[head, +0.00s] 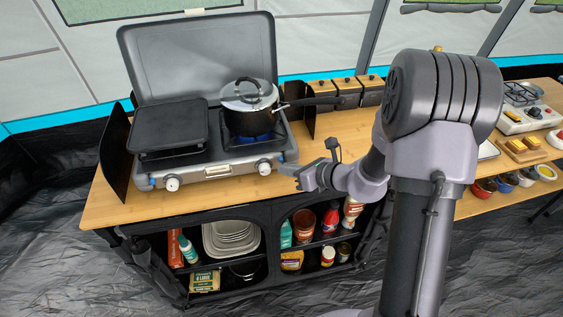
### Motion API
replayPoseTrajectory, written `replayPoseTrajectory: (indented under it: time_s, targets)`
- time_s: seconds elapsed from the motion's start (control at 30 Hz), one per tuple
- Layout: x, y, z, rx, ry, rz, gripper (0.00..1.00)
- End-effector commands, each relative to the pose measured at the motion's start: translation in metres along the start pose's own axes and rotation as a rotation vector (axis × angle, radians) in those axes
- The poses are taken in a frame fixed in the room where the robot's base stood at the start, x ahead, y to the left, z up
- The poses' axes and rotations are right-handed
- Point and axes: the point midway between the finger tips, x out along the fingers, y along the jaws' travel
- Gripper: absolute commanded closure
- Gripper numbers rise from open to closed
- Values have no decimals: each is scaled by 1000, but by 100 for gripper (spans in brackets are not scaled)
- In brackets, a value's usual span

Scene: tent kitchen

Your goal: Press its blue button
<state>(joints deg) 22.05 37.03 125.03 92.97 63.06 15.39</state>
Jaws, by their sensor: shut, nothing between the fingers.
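A grey two-burner camp stove (215,172) with its lid raised stands on the wooden counter. A small blue patch (291,156) shows at the right end of its front, right of the right white knob (263,166); it is too small to tell whether this is the button. My gripper (284,169) is shut and empty. Its tips are close to the stove's front right corner, just below the blue patch. I cannot tell whether they touch the stove.
A lidded pot (250,108) sits on the right burner over a blue flame, its handle pointing right. A black griddle (168,125) covers the left burner. Wooden-topped canisters (345,88) stand behind. Shelves below the counter hold plates and bottles.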

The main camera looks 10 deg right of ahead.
Motion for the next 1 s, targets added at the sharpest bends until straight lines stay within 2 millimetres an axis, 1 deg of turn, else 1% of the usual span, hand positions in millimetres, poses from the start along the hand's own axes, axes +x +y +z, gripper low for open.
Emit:
replayPoseTrajectory:
  time_s: [0.37, 0.8, 1.0]
  targets:
    - [-4, 3, -3, 1, 0, 0, 100]
    - [-33, 24, -25, 1, 0, 0, 100]
    - [-37, 27, -27, 0, 0, 0, 100]
